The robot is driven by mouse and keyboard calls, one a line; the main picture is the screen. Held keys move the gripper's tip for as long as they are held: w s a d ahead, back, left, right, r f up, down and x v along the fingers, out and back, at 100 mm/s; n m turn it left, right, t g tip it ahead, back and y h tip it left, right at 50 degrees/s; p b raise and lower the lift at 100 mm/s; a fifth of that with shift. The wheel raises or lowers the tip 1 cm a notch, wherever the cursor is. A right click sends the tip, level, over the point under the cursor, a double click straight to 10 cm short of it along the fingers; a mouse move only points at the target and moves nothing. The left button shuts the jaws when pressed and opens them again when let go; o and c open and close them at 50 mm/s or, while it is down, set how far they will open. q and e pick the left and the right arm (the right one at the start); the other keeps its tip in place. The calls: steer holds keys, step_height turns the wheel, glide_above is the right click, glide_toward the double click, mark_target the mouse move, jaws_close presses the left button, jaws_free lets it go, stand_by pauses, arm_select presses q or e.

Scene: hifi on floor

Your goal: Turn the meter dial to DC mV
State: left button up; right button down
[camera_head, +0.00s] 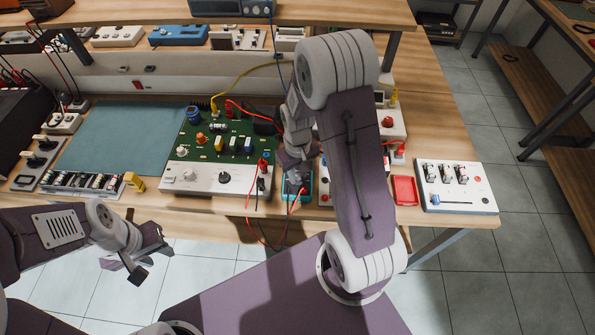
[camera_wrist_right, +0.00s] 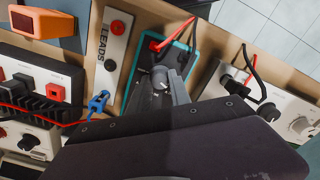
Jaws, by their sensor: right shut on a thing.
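The meter (camera_head: 309,186) is a teal-cased box near the front edge of the bench. In the right wrist view, its teal rim (camera_wrist_right: 185,50) surrounds a dark face. A round grey dial (camera_wrist_right: 160,75) shows at the fingertips of my right gripper (camera_wrist_right: 165,88), which is shut on it. In the head view, my right gripper (camera_head: 296,178) comes down over the meter and hides most of its face. The dial's pointer and markings cannot be read. My left gripper (camera_head: 148,262) is open and empty, in front of the bench and away from the meter.
A white LEADS strip (camera_wrist_right: 108,60) with a blue clip stands beside the meter. A red lead (camera_wrist_right: 172,35) plugs into the meter. A green circuit board (camera_head: 225,135) and a white power unit (camera_head: 215,179) sit to the left. A red tray (camera_head: 404,190) lies to the right.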

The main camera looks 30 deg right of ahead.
mark_target(298, 176)
steer(key=m+p, duration=0.1)
steer(key=m, duration=0.2)
steer(key=shift+r+m, duration=0.1)
steer(key=shift+m, duration=0.3)
steer(key=m+p, duration=0.1)
steer(key=m, duration=0.2)
steer(key=shift+m, duration=0.3)
steer(key=m+p, duration=0.1)
steer(key=m, duration=0.4)
steer(key=shift+m, duration=0.3)
steer(key=shift+p, duration=0.3)
steer(key=c, duration=1.2)
jaws_free()
step_height(298, 176, up, 9)
steer(key=shift+f, duration=0.1)
